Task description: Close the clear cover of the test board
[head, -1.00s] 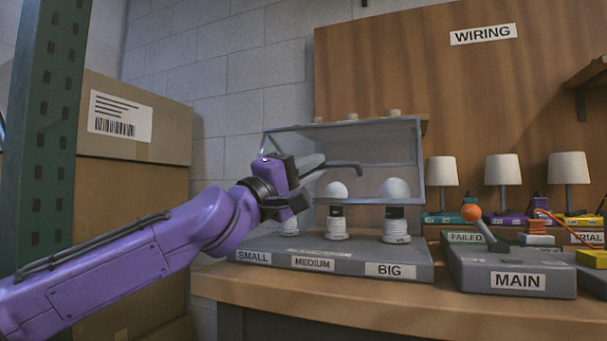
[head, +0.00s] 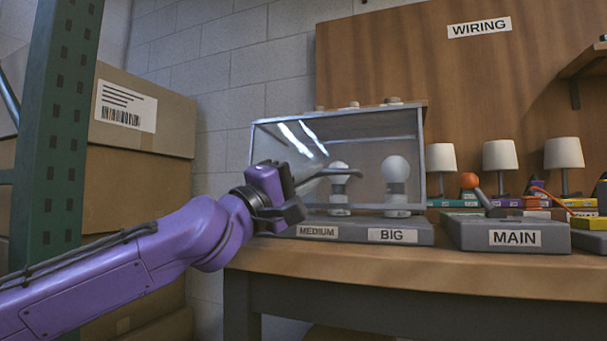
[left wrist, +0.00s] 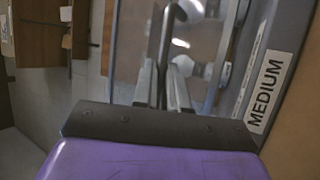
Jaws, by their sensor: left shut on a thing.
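The clear cover (head: 375,135) with its grey frame stands over the test board (head: 350,232), its front pane lowered in front of the bulbs. Its lower front edge is close to the board's top; I cannot tell whether they touch. My left gripper (head: 308,183) is at the left front of the cover, shut on the dark handle (head: 342,172). In the left wrist view, the fingers (left wrist: 164,88) close around the handle bar (left wrist: 165,40). The MEDIUM bulb (head: 340,172) and BIG bulb (head: 396,170) show through the pane. My arm hides the SMALL label. My right gripper is not in view.
The MAIN switch box (head: 515,238) with an orange-knobbed lever (head: 470,181) stands right of the board. Several white-shaded lamps (head: 500,155) stand behind it. Cardboard boxes (head: 135,135) and a green post (head: 50,150) are at the left.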

